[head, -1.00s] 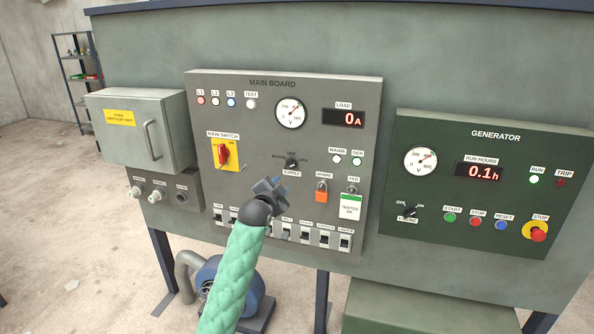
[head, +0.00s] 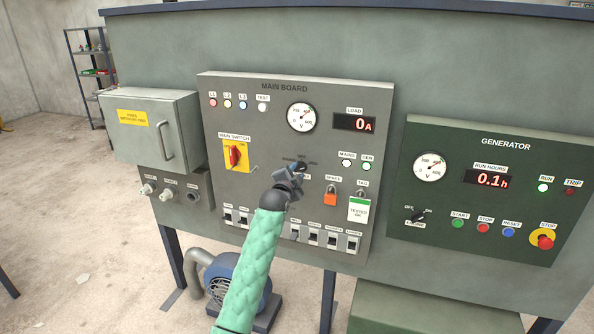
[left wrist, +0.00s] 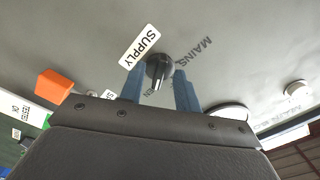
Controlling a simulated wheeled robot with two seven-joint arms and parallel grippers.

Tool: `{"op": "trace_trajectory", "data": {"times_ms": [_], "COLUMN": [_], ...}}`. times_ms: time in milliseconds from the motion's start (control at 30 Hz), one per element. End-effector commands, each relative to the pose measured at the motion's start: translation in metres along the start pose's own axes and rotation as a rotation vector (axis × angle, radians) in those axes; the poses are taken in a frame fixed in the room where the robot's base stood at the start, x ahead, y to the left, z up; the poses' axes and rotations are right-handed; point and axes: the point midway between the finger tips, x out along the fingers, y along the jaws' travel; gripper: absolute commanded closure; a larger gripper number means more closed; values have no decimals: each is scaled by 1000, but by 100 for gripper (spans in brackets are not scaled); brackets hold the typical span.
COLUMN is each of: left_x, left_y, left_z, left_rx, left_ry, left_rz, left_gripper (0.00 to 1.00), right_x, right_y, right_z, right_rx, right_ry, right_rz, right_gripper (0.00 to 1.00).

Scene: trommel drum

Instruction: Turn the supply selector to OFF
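The supply selector (head: 300,168) is a small black knob on the grey main board, partly hidden behind my left gripper in the head view. In the left wrist view the knob (left wrist: 158,70) shows beside its SUPPLY label, with the MAINS lettering to its right. Its handle seems to point down in that view, toward partly hidden lettering that looks like GEN. My left gripper (head: 296,177) is at the knob. Its two blue fingers (left wrist: 159,90) are apart, one on each side of the knob; contact is not clear. My right gripper is not in view.
The red-and-yellow main switch (head: 235,155) is left of the selector. An orange padlock (head: 331,198) hangs to the right, beside a TESTED tag (head: 358,209). A row of breakers (head: 314,238) runs below. The green generator panel (head: 480,190) is at the right; its RUN lamp glows.

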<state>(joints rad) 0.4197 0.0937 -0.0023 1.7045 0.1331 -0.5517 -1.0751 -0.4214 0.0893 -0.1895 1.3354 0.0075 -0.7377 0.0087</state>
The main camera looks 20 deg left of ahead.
Motion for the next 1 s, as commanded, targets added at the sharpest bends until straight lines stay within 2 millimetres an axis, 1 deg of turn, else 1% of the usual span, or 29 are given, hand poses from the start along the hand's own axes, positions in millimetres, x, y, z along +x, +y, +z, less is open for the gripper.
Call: {"op": "trace_trajectory", "data": {"times_ms": [100,367,400,467,500,567,833,1000], "left_x": [5,6,6,6,6,6,6,6], "left_y": [0,1,1,1,1,1,1,2], "left_z": [0,0,0,0,0,0,0,0], "left_rx": [-1,-1,-1,-1,-1,-1,-9,-55], "left_ry": [0,0,0,0,0,0,0,-1], "left_rz": [1,1,1,1,1,1,2,2], "left_gripper": [67,67,69,81,89,100,100,100], "right_x": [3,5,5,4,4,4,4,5], "right_y": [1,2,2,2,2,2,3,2], "right_z": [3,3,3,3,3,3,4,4], "right_rx": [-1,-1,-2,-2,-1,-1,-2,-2], "right_ry": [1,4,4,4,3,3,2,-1], "right_rz": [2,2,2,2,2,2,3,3], "right_gripper": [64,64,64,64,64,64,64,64]}}
